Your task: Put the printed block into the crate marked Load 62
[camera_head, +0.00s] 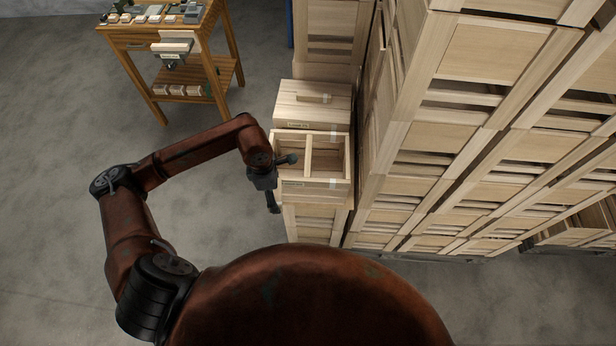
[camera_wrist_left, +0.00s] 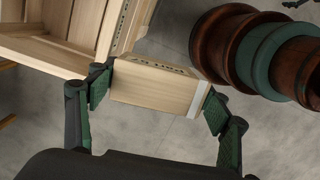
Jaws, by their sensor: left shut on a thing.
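The printed block (camera_wrist_left: 150,90) is pale wood with dark print along one edge and a white band near its right end. In the left wrist view it sits between the two fingers of my left gripper (camera_wrist_left: 158,105), which is shut on it. In the head view my left gripper (camera_head: 279,185) is at the front left corner of an open wooden crate (camera_head: 340,183); I cannot make out the block there. The crate has an inner divider and a small front label, too small to read. It also shows in the left wrist view (camera_wrist_left: 45,50). My right gripper is out of view.
A closed crate (camera_head: 290,112) with a small wooden piece on its lid stands just behind the open one. Tall crate stacks (camera_head: 470,90) rise on the right. A wooden workbench (camera_head: 150,28) with small parts stands at the upper left. The floor on the left is clear.

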